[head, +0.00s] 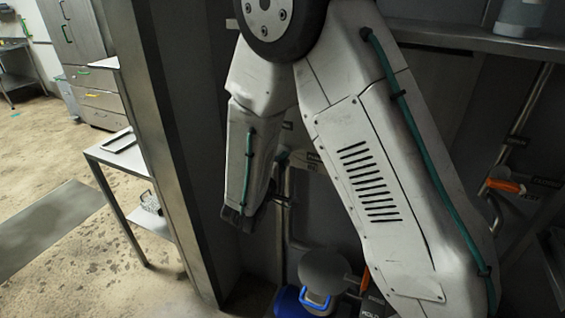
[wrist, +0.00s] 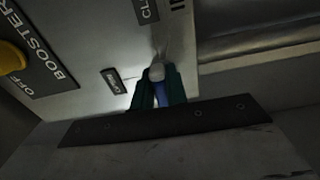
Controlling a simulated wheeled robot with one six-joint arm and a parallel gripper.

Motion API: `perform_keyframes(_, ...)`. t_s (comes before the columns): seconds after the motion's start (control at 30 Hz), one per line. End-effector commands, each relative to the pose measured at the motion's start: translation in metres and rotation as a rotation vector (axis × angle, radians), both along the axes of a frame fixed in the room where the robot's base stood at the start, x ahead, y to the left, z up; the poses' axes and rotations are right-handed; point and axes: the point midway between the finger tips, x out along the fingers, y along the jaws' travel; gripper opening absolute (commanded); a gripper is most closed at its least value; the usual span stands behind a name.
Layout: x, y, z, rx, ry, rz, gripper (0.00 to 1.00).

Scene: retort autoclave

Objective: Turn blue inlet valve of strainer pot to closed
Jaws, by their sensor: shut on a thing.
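In the wrist view my gripper (wrist: 158,86) has its dark teal fingers close together on a narrow blue handle (wrist: 161,96), taken to be the inlet valve's. A pale rounded end (wrist: 157,72) shows at the fingertips. The fingers hide most of the handle, so its angle is hard to tell. In the head view the dark gripper (head: 243,218) is at the end of my arm, beside a vertical grey pipe (head: 280,225). A grey round lid (head: 324,268) with a blue handle (head: 315,301) is lower down; I cannot tell if it is the strainer pot.
A panel (wrist: 98,40) carries a yellow knob (wrist: 11,57), a BOOSTER OFF plate (wrist: 45,72) and a partly cut-off plate starting CLO (wrist: 146,10). An orange handle (head: 506,186) is on pipework at right. A metal post (head: 155,130) stands left of my arm.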

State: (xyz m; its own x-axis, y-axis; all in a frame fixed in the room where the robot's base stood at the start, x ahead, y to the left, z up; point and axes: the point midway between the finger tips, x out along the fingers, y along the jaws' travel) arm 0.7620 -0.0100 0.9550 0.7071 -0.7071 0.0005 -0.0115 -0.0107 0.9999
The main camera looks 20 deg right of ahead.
Motion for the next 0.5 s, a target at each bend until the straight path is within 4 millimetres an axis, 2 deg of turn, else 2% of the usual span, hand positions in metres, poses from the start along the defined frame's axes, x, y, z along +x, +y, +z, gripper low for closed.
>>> perform_keyframes(0.03,-0.0007,-0.0001,-0.0012,0.001,0.003,0.000,0.20)
perform_keyframes(0.1,-0.0007,-0.0001,-0.0011,0.001,0.003,0.000,0.36)
perform_keyframes(0.37,-0.0006,0.0001,-0.0005,0.000,0.001,0.000,0.36)
perform_keyframes(0.5,-0.0072,0.0085,-0.0003,0.000,0.001,0.003,0.36)
